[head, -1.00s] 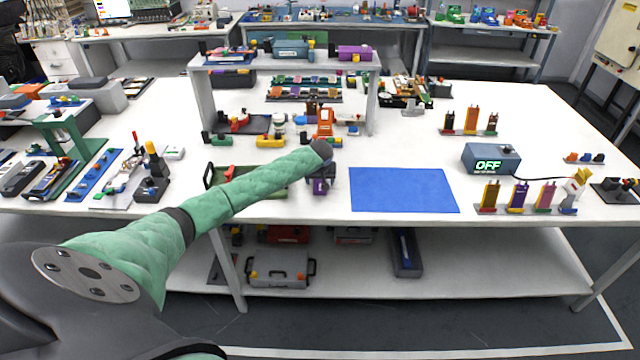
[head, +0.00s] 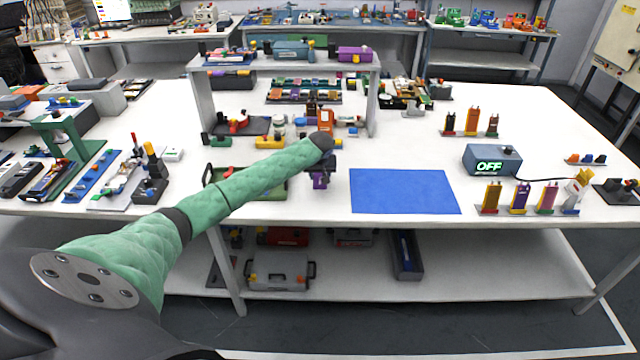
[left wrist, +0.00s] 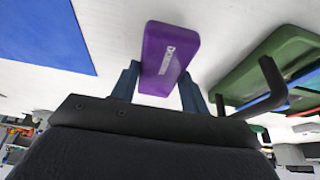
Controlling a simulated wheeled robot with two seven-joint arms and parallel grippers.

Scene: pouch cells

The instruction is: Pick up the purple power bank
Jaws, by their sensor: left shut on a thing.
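The purple power bank (left wrist: 166,58) is in the left wrist view, a flat block with white lettering on its face. Its lower end is between the two dark blue fingers of my left gripper (left wrist: 159,88), which is shut on it. In the head view the purple power bank (head: 319,181) shows small just below my left gripper (head: 320,164), left of the blue mat (head: 404,190). My own wrist partly hides it there. I cannot tell whether it touches the table. My right gripper is not in view.
A green tray (left wrist: 255,72) with a dark handle lies close beside the power bank. A white shelf (head: 290,67) stands behind my left gripper, with small items under it. A blue box reading OFF (head: 491,159) is to the right. The blue mat is bare.

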